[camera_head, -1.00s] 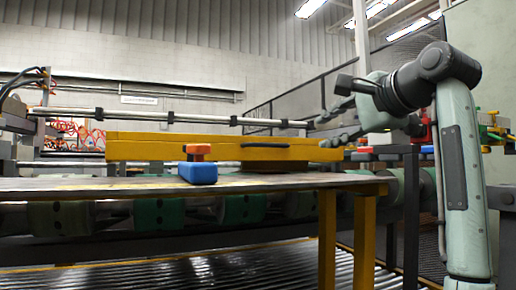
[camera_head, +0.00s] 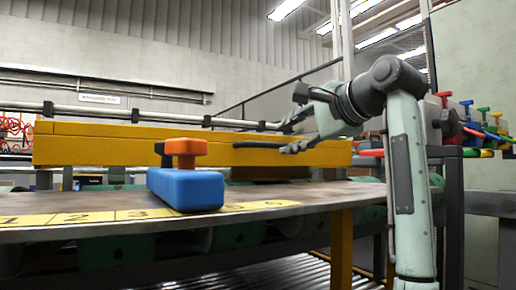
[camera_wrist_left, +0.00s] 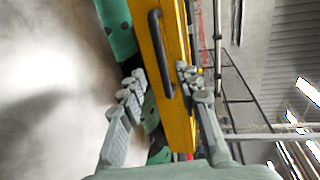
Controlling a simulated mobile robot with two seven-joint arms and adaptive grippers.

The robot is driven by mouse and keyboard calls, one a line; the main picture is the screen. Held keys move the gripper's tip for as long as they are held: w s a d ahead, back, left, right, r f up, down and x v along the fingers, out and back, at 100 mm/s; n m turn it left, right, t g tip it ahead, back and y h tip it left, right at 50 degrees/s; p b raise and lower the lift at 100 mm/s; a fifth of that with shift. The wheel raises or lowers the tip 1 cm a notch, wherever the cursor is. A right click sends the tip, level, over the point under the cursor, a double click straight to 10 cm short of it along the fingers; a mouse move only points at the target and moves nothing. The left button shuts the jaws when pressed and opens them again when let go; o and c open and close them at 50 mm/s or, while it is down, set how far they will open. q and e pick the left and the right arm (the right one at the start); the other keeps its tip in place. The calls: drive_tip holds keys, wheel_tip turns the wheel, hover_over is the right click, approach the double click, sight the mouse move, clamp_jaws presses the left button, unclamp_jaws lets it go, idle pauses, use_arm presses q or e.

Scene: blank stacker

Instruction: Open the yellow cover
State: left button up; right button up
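The yellow cover (camera_head: 130,150) is a long, low yellow piece behind the table edge, and it looks closed. Its dark bar handle (camera_head: 258,144) is on the front face, toward the right. My left gripper (camera_head: 290,134) is at the handle's right end with its fingers spread. In the left wrist view, the handle (camera_wrist_left: 158,50) lies between and just ahead of the open fingertips (camera_wrist_left: 160,76), over the yellow cover (camera_wrist_left: 180,120). I cannot tell whether a finger touches it. My right gripper is not in view.
A blue block with an orange-red knob (camera_head: 185,190) stands on the table (camera_head: 120,235) in front of the cover. A numbered yellow strip (camera_head: 75,219) runs along the table edge. Several coloured knobs (camera_head: 467,118) are at the right. A metal bar (camera_head: 100,111) runs behind the cover.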

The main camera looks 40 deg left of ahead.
sight(270, 144)
use_arm(q)
drive_tip(key=shift+x, duration=4.1)
drive_tip(key=shift+r, duration=0.1)
clamp_jaws()
